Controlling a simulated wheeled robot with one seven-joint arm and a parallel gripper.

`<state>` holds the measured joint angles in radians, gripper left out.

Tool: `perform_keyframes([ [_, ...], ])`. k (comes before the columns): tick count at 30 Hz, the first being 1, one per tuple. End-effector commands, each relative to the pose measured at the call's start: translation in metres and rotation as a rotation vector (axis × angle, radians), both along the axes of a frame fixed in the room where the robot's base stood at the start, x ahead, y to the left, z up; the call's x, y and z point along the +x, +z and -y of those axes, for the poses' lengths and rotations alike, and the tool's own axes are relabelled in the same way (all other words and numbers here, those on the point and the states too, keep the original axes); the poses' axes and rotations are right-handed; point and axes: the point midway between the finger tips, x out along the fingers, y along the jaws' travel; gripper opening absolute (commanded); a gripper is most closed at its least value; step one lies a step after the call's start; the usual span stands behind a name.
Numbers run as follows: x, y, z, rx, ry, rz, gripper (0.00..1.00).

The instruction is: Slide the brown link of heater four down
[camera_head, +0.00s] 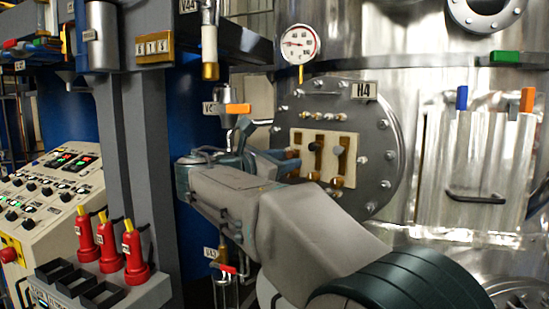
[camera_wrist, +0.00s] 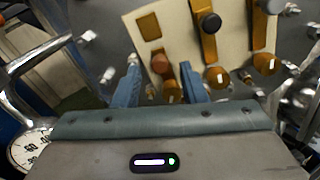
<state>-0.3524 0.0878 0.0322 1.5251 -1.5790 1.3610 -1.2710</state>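The heater four panel is a cream plate (camera_head: 349,181) on a round steel flange under an H4 label (camera_head: 364,91). It carries three brass links. In the wrist view, the left link has a reddish-brown knob (camera_wrist: 160,63), with a bare brass square (camera_wrist: 149,26) above it and a brass stud (camera_wrist: 172,91) below. My gripper (camera_wrist: 162,82) is open, with one blue finger on each side of the brown knob and a visible gap to each. In the head view, my gripper (camera_head: 284,163) reaches the panel's left edge and partly hides this link.
The middle link has a black knob (camera_wrist: 209,22); the right link (camera_wrist: 264,30) stands beyond it. A pressure gauge (camera_head: 299,44) is above left of the flange. An orange-handled valve (camera_head: 238,108) is close above my gripper. A handled metal box (camera_head: 475,165) stands to the right.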

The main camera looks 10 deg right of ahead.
Motion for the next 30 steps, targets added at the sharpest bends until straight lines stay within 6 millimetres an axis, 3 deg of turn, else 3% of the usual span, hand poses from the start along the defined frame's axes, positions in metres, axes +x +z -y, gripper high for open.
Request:
perform_keyframes([
  [11,-0.004,0.002,-0.005,0.0,0.0,0.005,0.39],
  [24,-0.053,0.0,-0.08,0.0,0.003,0.003,0.39],
  [30,-0.07,0.001,-0.106,0.0,0.002,0.003,0.39],
])
